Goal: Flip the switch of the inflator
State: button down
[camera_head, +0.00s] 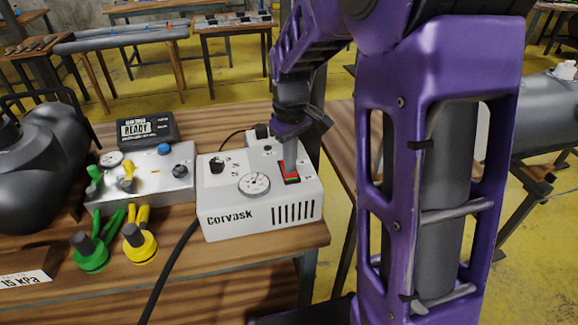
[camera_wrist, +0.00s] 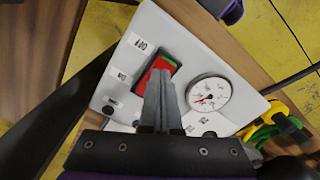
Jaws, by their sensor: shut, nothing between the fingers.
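The inflator (camera_head: 232,217) is a white box marked "Corvask" on the wooden table, with a round gauge (camera_head: 254,184) and a black knob. Its red rocker switch (camera_head: 292,179) sits in a black frame on the top right. In the wrist view the fingertips (camera_wrist: 160,76) cover part of the switch. Whether they touch it is unclear.
Left of the inflator stand a grey manifold box (camera_head: 150,187) with valves, a black "READY" display (camera_head: 147,129), and green and yellow fittings (camera_head: 140,246). A black hose (camera_head: 168,270) runs from the inflator's left side. A dark rounded object (camera_head: 40,160) lies far left.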

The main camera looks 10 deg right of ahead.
notch_tip(320, 180, up, 7)
jog(key=p, duration=0.6)
dwell(0.6)
